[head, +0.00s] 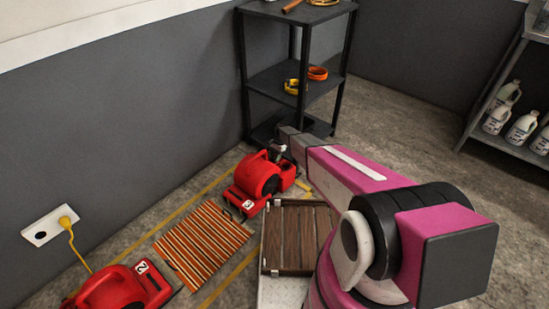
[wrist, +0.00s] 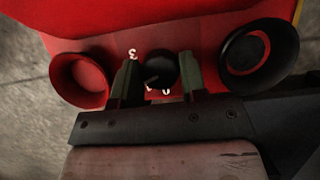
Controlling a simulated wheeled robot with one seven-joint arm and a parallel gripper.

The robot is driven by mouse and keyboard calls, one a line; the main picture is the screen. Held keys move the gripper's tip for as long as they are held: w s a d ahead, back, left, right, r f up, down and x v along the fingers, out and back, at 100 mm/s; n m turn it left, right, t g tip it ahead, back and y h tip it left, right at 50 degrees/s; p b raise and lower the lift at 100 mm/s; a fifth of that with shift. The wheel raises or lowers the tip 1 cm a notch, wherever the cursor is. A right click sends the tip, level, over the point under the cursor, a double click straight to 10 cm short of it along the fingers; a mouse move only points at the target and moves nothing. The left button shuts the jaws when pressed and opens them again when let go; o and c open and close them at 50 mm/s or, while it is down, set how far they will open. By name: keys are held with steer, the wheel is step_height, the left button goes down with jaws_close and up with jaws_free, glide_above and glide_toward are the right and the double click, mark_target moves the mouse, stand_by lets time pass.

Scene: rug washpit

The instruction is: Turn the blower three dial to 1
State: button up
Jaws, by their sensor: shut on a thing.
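The red blower three (head: 262,180) stands on the floor by the wall, with a white number plate (head: 248,204) that looks like a 3. In the wrist view the round black dial (wrist: 158,68) sits on the blower's red panel, between the two fingers of my gripper (wrist: 157,78). The fingers are shut on the dial, one on each side. White marks 3, 1 and 0 show around it; a 2 is not visible, perhaps behind a finger. A faint line on the dial seems to point lower left, near the 1.
A red cup-shaped part (wrist: 80,78) and a black-ringed round part (wrist: 257,60) flank the dial closely. Another red blower (head: 118,288), marked 2, a striped rug (head: 203,245) and a wooden slatted piece (head: 300,238) lie nearby. A black shelf (head: 290,83) stands behind.

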steer(key=shift+n, duration=0.4)
steer(key=o, duration=0.6)
steer(key=v, duration=0.7)
steer(key=shift+w+r, duration=0.2)
steer(key=shift+r, duration=0.05)
